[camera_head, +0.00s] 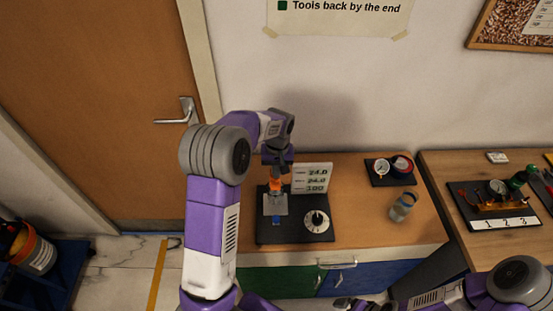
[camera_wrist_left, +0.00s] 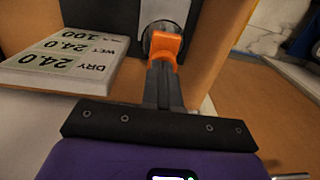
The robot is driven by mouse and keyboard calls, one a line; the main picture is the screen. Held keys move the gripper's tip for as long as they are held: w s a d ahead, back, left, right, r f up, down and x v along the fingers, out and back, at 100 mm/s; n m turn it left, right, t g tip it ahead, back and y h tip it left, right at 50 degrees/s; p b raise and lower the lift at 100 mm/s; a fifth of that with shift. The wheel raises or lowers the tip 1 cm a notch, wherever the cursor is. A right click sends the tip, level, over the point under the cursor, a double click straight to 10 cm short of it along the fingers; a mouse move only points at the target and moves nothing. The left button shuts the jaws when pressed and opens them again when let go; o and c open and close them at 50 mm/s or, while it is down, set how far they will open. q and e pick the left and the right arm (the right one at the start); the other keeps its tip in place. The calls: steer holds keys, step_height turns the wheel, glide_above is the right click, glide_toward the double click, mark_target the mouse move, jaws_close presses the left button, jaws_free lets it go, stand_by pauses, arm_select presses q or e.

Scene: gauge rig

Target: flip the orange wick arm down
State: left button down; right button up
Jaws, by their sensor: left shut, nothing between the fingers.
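The orange wick arm (camera_head: 275,184) stands at the back of a grey plate on the black rig board (camera_head: 292,237). In the left wrist view the orange wick arm (camera_wrist_left: 167,42) is just beyond my fingertips, in front of a round dark-rimmed part. My left gripper (camera_head: 277,174) points down over it from behind; its fingers (camera_wrist_left: 163,66) are shut and empty, at or touching the orange piece. I cannot tell if they press on it. My right gripper (camera_head: 350,303) is partly in view at the bottom edge, far from the rig, its jaws unclear.
A white card (camera_head: 312,178) reading dry 24.0, wet 24.0 and 100 stands right beside my left gripper. A dial (camera_head: 317,220) and a small blue part (camera_head: 276,220) are on the board. A jar (camera_head: 402,207) and a gauge tray (camera_head: 390,180) stand to the right.

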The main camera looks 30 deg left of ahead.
arm_select(q)
steer(key=shift+s+f, duration=0.15)
steer(key=shift+f, duration=0.05)
steer(key=shift+r+p, duration=0.4)
steer(key=shift+p, duration=0.1)
step_height(320, 180, up, 4)
steer(key=p, duration=0.3)
steer(key=shift+r, duration=0.1)
step_height(320, 180, up, 9)
steer(key=shift+w+d+r, duration=0.15)
steer(key=shift+w+r, duration=0.05)
steer(key=shift+w, duration=0.05)
